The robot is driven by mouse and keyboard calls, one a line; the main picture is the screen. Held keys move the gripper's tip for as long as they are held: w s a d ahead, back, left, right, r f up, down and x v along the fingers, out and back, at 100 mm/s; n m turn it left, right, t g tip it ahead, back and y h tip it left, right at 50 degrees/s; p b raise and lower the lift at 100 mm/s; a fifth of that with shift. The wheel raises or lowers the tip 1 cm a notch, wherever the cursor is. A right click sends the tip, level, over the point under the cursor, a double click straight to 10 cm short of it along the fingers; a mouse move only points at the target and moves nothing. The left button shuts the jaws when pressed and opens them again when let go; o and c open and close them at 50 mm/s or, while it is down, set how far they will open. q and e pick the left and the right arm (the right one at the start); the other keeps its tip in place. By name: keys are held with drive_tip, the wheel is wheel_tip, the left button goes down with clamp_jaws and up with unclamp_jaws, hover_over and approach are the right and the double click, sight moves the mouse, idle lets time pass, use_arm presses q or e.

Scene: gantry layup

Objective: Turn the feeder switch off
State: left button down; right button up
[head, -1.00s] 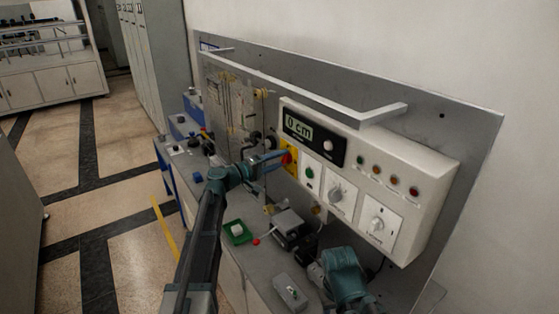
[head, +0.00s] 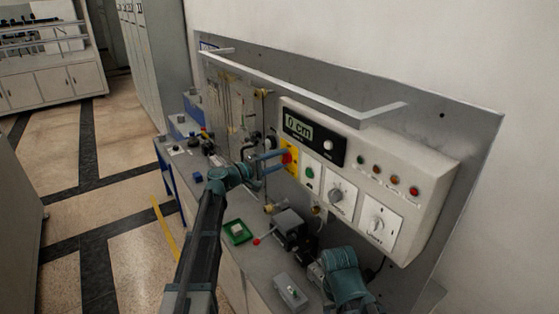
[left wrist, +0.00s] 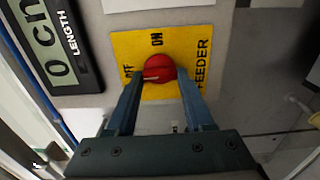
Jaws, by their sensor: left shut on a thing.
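The feeder switch is a round red knob (left wrist: 157,68) on a yellow plate (left wrist: 196,42) marked FEEDER, ON and OFF. In the left wrist view a pale mark on the knob lies on its OFF side, away from ON. My left gripper (left wrist: 160,76) is shut on the knob, one finger on each side, and partly covers OFF. In the head view the knob (head: 287,158) and left gripper (head: 282,161) are at the left end of the control box. My right arm shows teal at the lower right; I cannot make out its fingers.
The white control box (head: 419,172) carries a "0 cm" display (head: 299,126), a green button (head: 309,173), two dials and several lamps. A metal rail (head: 300,88) runs above it. A green tray (head: 237,231) and small grey devices sit on the bench below.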

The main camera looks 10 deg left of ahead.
use_arm(q)
drive_tip(key=shift+c, duration=1.4)
unclamp_jaws()
drive_tip(key=v, duration=1.4)
drive_tip(key=shift+d, duration=0.1)
drive_tip(key=s+d+f+m+g+y+b, duration=0.2)
drive_tip(key=s+d+f+m+g, duration=0.3)
drive_tip(key=s+d+f, duration=0.45)
drive_tip(key=s+d+f+m+g+y+b, duration=0.25)
drive_tip(key=s+d+f+g, duration=0.35)
drive_tip(key=d+f, duration=0.55)
drive_tip(key=s+f+m+g+y+b, duration=0.1)
drive_tip(key=s+f+m+y, duration=0.1)
drive_tip(key=s+f+y, duration=0.2)
drive_tip(key=s+f+m+g+y+b, duration=0.1)
drive_tip(key=s+f+m+y, duration=0.2)
drive_tip(key=s, duration=0.6)
drive_tip(key=y, duration=0.2)
drive_tip(key=shift+s+a+f+y, duration=0.2)
drive_tip(key=shift+a+f+y, duration=0.15)
drive_tip(key=shift+a+f, duration=0.05)
